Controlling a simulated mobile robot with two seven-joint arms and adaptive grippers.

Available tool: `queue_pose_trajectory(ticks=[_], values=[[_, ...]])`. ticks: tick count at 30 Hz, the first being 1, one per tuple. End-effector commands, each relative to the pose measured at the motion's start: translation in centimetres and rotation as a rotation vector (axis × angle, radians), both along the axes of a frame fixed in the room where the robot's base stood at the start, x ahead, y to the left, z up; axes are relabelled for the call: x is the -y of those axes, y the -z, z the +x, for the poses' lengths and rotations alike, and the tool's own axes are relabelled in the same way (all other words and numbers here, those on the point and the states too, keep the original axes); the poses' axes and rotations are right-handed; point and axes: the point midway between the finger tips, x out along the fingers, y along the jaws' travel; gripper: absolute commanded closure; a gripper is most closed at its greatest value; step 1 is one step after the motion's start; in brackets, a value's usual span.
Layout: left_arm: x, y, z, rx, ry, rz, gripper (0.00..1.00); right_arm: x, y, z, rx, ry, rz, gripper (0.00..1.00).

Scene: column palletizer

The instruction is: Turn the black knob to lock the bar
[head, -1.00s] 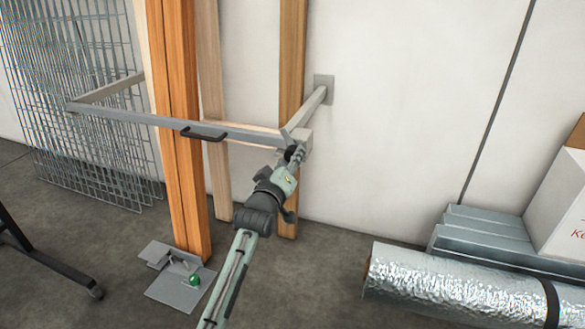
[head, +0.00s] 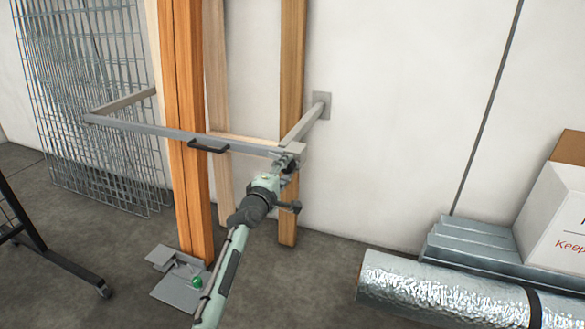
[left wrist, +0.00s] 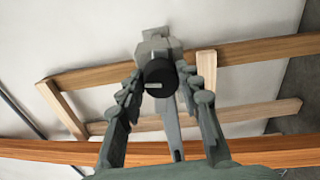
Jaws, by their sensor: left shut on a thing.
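The grey metal bar (head: 140,129) runs across in front of the orange wooden posts (head: 188,120), with a black handle (head: 208,146) on it. Its right end meets a grey arm (head: 303,125) that comes out from a wall plate. My left gripper (head: 287,160) is at that right end of the bar. In the left wrist view the round black knob (left wrist: 158,74) sits between the two fingers, and the gripper is shut on it. A short pale mark shows low on the knob's face, lying about level. In the head view my gripper hides the knob. My right gripper is out of view.
A wire mesh stack (head: 80,90) leans on the wall at the left. A grey metal piece with a green knob (head: 178,280) lies on the floor by the posts. A foil roll (head: 440,290), metal profiles (head: 470,240) and a white box (head: 560,215) are at the right.

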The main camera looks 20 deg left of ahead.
Motion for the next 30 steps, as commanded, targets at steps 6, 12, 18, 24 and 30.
queue_pose_trajectory(ticks=[6, 12, 18, 24, 30], values=[[-0.2, -0.3, 0.1, -0.002, 0.001, -0.114, 1.0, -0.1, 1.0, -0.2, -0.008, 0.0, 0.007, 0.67], [-0.2, -0.3, 0.1, -0.003, 0.001, -0.168, 1.0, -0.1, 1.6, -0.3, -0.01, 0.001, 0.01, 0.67], [-0.2, -0.3, 0.1, -0.003, 0.001, -0.185, 1.0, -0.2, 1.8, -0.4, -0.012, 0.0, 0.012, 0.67], [-0.2, -0.3, 0.1, -0.002, 0.0, -0.188, 1.0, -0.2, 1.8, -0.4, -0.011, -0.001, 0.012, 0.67], [-0.2, -0.3, 0.1, -0.002, 0.001, -0.187, 0.56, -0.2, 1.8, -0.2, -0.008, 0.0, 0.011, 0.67]])
